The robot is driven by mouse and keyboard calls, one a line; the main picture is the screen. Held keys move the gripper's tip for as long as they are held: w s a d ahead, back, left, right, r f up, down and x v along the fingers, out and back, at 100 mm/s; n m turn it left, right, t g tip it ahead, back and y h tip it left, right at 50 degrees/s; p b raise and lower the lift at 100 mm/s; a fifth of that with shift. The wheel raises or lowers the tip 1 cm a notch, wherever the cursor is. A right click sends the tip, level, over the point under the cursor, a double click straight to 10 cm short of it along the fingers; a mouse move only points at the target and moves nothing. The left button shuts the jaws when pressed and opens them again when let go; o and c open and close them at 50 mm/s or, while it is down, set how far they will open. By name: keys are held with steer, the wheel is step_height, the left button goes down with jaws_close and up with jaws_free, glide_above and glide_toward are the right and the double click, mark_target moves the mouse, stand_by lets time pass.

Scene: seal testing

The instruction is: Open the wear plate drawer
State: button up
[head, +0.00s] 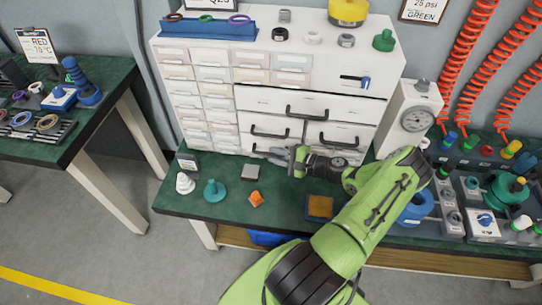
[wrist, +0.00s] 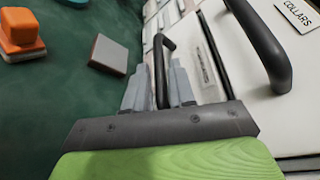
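The white cabinet (head: 310,64) stands at the back of the green bench, with small drawers at left and larger drawers with black handles at right. My gripper (head: 276,157) is low at its front, at the lower-left larger drawer. In the wrist view, the two grey fingers of my gripper (wrist: 160,88) are close together on either side of a black handle (wrist: 161,60), which fills the narrow gap. The label on this drawer (wrist: 204,68) is too slanted to read. The drawer looks shut, though my gripper partly hides it.
Above the gripped handle is another black handle (wrist: 262,45), near a label reading COLLARS (wrist: 299,12). A grey block (head: 250,172), an orange piece (head: 257,198) and a teal piece (head: 214,190) lie on the bench before the cabinet. A dial gauge (head: 416,119) stands right.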

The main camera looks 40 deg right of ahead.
steer(key=shift+x, duration=1.15)
jaws_close()
